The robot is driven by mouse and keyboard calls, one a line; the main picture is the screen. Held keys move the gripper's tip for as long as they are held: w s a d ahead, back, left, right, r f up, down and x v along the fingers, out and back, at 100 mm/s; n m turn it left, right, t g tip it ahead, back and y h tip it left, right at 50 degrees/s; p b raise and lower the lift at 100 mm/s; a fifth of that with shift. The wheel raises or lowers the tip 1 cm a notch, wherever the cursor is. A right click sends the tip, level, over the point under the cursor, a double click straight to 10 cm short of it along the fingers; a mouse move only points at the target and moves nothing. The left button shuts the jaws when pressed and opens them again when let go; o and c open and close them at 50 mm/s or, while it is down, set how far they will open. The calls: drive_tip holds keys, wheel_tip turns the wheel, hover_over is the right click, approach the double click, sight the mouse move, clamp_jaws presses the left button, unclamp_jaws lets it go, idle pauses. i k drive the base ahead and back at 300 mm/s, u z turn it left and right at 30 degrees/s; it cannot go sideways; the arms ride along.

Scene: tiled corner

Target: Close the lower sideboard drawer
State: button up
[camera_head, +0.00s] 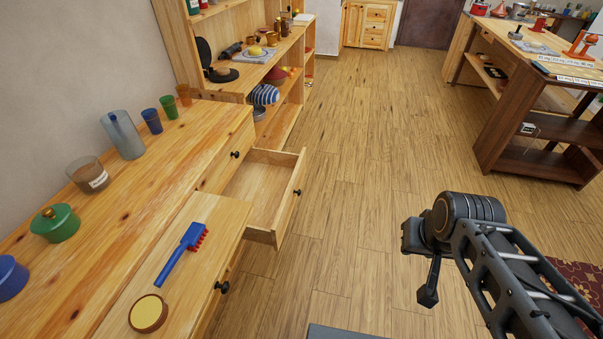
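The wooden sideboard (185,150) runs along the wall at the left. One drawer (262,196) with a black knob (298,192) is pulled out over the floor; its inside looks empty. Above it, a front with a black knob (235,154) is flush with the sideboard. My gripper (428,292) hangs at the end of my arm, to the right of the open drawer and apart from it, with clear floor between them in the picture. Its fingers are small and dark, and I cannot tell whether they are open or shut.
Nearer me, a lower wooden top (160,290) juts out beside the drawer, bearing a blue brush (180,253) and a round yellow-topped item (148,312). Cups and a green pot (55,223) stand on the sideboard. A dark table (530,150) stands right; the middle floor is free.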

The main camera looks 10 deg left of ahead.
sight(270, 180)
drive_tip(key=i, duration=0.35)
drive_tip(key=u, duration=0.4)
drive_tip(key=k, duration=1.2)
drive_tip(key=u, duration=0.05)
drive_tip(key=i, duration=0.4)
drive_tip(key=u, duration=0.9)
drive_tip(key=i, duration=0.9)
